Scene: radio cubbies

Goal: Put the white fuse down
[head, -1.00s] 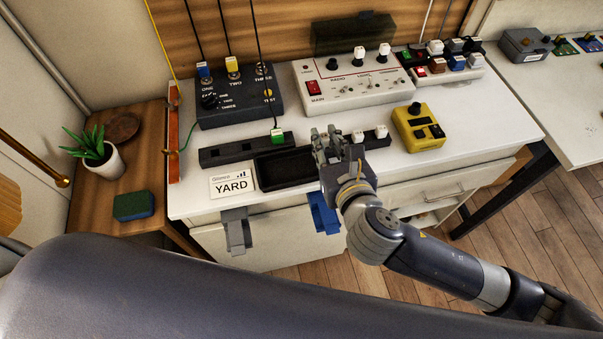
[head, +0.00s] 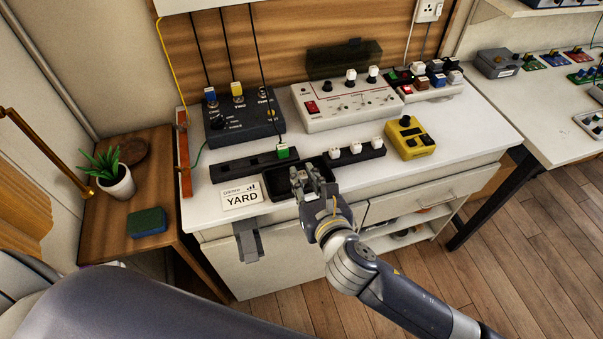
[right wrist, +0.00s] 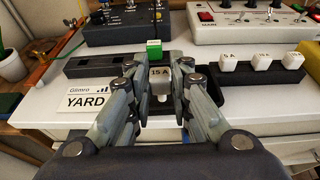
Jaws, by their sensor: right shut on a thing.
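My right gripper (head: 316,168) is at the black tray (head: 272,186) on the white bench top. The fingers hide the fuse's sides and much of the tray. I cannot tell if the fuse touches the tray. In the head view the held fuse is hard to make out. My left gripper is not in view.
Right of the tray is a black rack with three white fuses (head: 355,149). Behind left is a black strip (head: 237,168) with a green-and-white fuse (head: 283,151). A YARD card (head: 241,196) lies left of the tray. A yellow box (head: 408,138) stands to the right.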

